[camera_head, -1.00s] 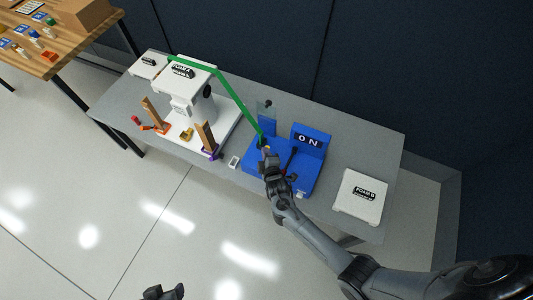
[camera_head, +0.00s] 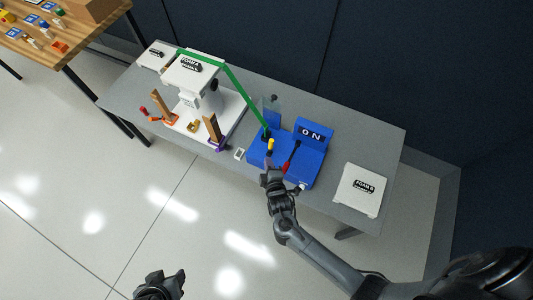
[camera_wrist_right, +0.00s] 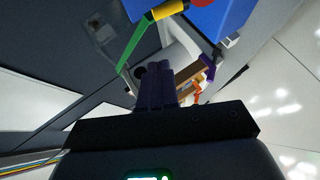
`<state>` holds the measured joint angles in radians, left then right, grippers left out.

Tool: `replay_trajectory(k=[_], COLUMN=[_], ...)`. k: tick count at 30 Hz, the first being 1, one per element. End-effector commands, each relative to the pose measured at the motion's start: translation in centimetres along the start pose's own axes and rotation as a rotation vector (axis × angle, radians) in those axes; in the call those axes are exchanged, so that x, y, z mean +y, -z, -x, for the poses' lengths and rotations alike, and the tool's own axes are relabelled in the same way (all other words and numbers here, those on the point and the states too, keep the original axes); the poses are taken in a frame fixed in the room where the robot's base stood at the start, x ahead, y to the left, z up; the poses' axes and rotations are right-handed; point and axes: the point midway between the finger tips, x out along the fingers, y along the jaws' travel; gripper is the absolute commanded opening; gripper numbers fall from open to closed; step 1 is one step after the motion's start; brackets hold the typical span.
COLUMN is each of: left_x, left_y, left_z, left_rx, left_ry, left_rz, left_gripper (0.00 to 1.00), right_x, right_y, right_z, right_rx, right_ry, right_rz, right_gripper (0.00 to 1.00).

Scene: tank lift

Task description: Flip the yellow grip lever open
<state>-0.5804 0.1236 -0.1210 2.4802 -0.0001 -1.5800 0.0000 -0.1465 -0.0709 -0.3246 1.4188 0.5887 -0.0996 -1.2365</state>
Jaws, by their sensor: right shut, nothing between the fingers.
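The yellow grip lever (camera_head: 270,144) stands up at the front left of the blue base (camera_head: 308,165), near the lower end of the green arm (camera_head: 245,98). It also shows at the top of the right wrist view (camera_wrist_right: 167,10), with black bands. My right gripper (camera_head: 268,178) is at the front edge of the blue base, just in front of the lever and apart from it. Its fingers (camera_wrist_right: 155,85) are together and empty in the wrist view. My left gripper (camera_head: 162,282) is low at the bottom edge, far from the table; its jaw opening is unclear.
A blue block marked "ON" (camera_head: 311,134) with a dark, red-marked lever (camera_head: 289,162) stands right of the yellow lever. A white machine (camera_head: 192,80) with wooden posts is at left, and a white box (camera_head: 360,190) at right.

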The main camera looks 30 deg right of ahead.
Motion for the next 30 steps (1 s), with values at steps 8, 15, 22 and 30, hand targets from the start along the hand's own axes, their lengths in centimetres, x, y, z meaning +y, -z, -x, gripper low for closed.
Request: replay_trajectory(k=[8,15,22,30], left_x=[0.2,0.2,0.1,-0.1], left_y=[0.2,0.2,0.1,0.1], left_z=[0.3,0.3,0.3,0.3], left_rx=[0.001,0.001,0.001,0.000], left_ry=[-0.006,-0.006,-0.003,0.003], left_rz=[0.008,0.009,0.006,-0.002], left_gripper=[0.55,0.55,0.55,0.55], right_x=[-0.1,-0.1,-0.1,-2.2], right_y=[0.0,0.1,0.1,-1.8], right_z=[2.5,2.7,2.7,3.9], right_rx=[0.001,0.001,0.001,-0.018], right_ry=[0.000,-0.001,-0.001,0.034], right_rz=[0.000,-0.001,-0.001,0.019], right_gripper=[0.00,0.00,0.00,0.00])
